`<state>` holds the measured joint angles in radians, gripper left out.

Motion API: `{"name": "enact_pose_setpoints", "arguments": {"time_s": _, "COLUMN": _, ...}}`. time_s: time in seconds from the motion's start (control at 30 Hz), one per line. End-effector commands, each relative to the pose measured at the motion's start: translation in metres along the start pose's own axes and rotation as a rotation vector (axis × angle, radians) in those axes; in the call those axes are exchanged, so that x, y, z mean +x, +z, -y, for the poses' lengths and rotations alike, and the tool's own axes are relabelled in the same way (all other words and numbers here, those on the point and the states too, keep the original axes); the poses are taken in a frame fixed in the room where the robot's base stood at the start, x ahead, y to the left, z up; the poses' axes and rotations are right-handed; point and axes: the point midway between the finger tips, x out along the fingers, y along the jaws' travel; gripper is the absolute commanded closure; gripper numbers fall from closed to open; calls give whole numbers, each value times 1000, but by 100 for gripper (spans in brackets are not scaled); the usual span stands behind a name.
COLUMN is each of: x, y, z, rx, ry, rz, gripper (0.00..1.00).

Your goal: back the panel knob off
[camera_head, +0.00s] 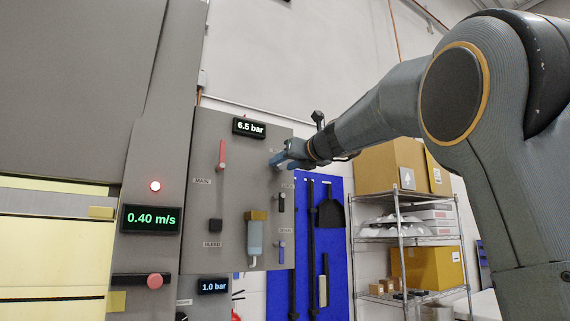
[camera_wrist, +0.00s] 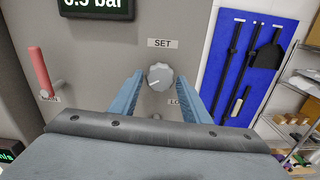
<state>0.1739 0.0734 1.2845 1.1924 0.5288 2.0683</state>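The panel knob (camera_wrist: 159,77) is a round light-grey dial with a fluted rim, under a "SET" label (camera_wrist: 162,43) on the grey panel (camera_head: 205,140). In the wrist view it lies between the far ends of my gripper's two blue fingers (camera_wrist: 160,90). The fingers are apart, with a gap visible on both sides of the knob. In the head view my gripper (camera_head: 280,160) is at the panel's upper right and hides the knob. The display (camera_head: 249,127) above reads 6.5 bar.
A red-handled lever (camera_head: 222,155) marked MAIN is left of the knob. Black (camera_head: 281,202) and blue (camera_head: 281,251) levers sit below my gripper. A filter bowl (camera_head: 255,238) hangs lower on the panel. A blue tool board (camera_head: 335,240) and a shelf (camera_head: 405,240) stand to the right.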

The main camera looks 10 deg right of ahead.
Motion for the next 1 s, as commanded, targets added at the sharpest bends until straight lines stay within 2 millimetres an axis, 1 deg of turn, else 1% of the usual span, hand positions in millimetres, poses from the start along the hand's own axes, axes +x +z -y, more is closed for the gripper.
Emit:
{"name": "enact_pose_setpoints", "arguments": {"time_s": 0.03, "x": 0, "y": 0, "z": 0, "rx": 0, "ry": 0, "rz": 0, "gripper": 66}}
{"name": "enact_pose_setpoints", "arguments": {"time_s": 0.1, "x": 0, "y": 0, "z": 0, "rx": 0, "ry": 0, "rz": 0, "gripper": 78}}
{"name": "enact_pose_setpoints", "arguments": {"time_s": 0.17, "x": 0, "y": 0, "z": 0, "rx": 0, "ry": 0, "rz": 0, "gripper": 87}}
{"name": "enact_pose_setpoints", "arguments": {"time_s": 0.37, "x": 0, "y": 0, "z": 0, "rx": -12, "ry": 0, "rz": 0, "gripper": 87}}
{"name": "enact_pose_setpoints", "arguments": {"time_s": 0.57, "x": 0, "y": -1, "z": 0, "rx": -77, "ry": 0, "rz": 0, "gripper": 87}}
{"name": "enact_pose_setpoints", "arguments": {"time_s": 0.77, "x": 0, "y": -1, "z": 1, "rx": -218, "ry": 1, "rz": 0, "gripper": 87}}
{"name": "enact_pose_setpoints", "arguments": {"time_s": 1.0, "x": 0, "y": -2, "z": 2, "rx": -442, "ry": 0, "rz": 1, "gripper": 87}}
